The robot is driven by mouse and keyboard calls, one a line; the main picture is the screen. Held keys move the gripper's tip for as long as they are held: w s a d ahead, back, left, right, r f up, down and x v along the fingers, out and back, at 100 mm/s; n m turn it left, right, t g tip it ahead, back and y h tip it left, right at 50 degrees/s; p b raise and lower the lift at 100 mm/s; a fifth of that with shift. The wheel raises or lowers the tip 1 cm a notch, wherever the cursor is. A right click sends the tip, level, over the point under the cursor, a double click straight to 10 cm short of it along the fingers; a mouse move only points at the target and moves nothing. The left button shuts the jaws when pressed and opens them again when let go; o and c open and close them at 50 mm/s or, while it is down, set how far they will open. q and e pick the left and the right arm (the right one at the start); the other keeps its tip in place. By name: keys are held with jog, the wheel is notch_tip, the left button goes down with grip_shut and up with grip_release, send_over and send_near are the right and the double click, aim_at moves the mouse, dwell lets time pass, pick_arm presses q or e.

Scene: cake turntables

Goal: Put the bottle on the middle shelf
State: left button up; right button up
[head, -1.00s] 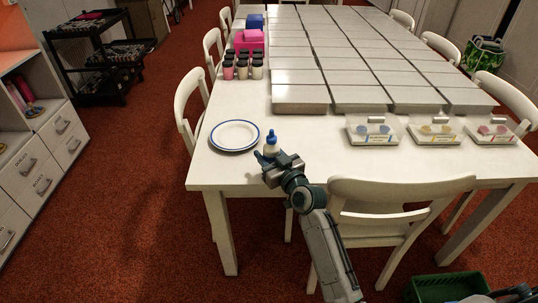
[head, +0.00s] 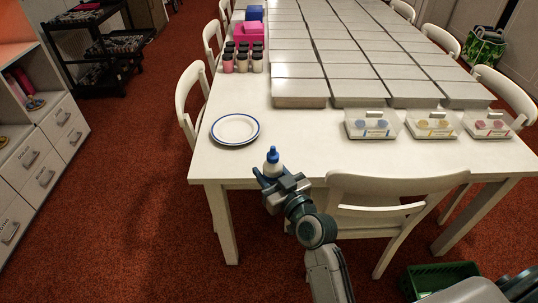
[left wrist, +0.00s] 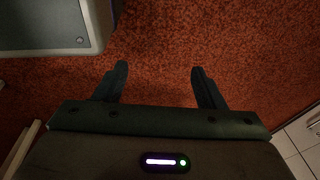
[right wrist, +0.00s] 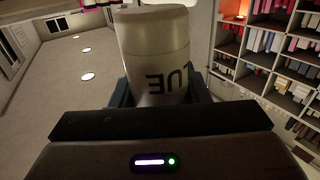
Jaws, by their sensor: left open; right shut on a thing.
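My right gripper (head: 275,180) is shut on the bottle (head: 272,164), a small white bottle with a blue cap. It holds the bottle upright at the table's near edge in the head view. A shelf unit (head: 45,108) stands at the left edge of the head view, open shelves above drawers, and is partly cut off. I cannot tell which shelf is the middle one. My left gripper (left wrist: 158,78) is open and empty above the red carpet.
A white table (head: 330,150) bears a plate (head: 235,129), several jars (head: 243,62) and clear boxes (head: 371,124). Chairs (head: 191,105) stand around it. A black cart (head: 95,45) stands at the back left. Red carpet (head: 120,200) lies free between table and shelf unit.

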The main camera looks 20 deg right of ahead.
aim_at(271, 182)
jog(key=s, duration=0.1)
jog(key=s+a, duration=0.1)
jog(key=s, duration=0.1)
jog(key=shift+s+r, duration=0.15)
jog(key=shift+s+d, duration=0.1)
jog(key=shift+d, duration=0.05)
pick_arm(q)
jog(key=s+a+f+p, duration=0.1)
jog(key=s+f+p, duration=0.2)
jog(key=s+f, duration=0.3)
jog(key=shift+s, duration=0.55)
pick_arm(e)
jog(key=s+d+r+m+h, duration=0.1)
jog(key=s+d+m+h, duration=0.1)
jog(key=s+d+h, duration=0.2)
jog(key=shift+s+d+r+m+t, duration=0.15)
jog(key=shift+s+d+m+t, duration=0.2)
jog(key=shift+s+d, duration=0.5)
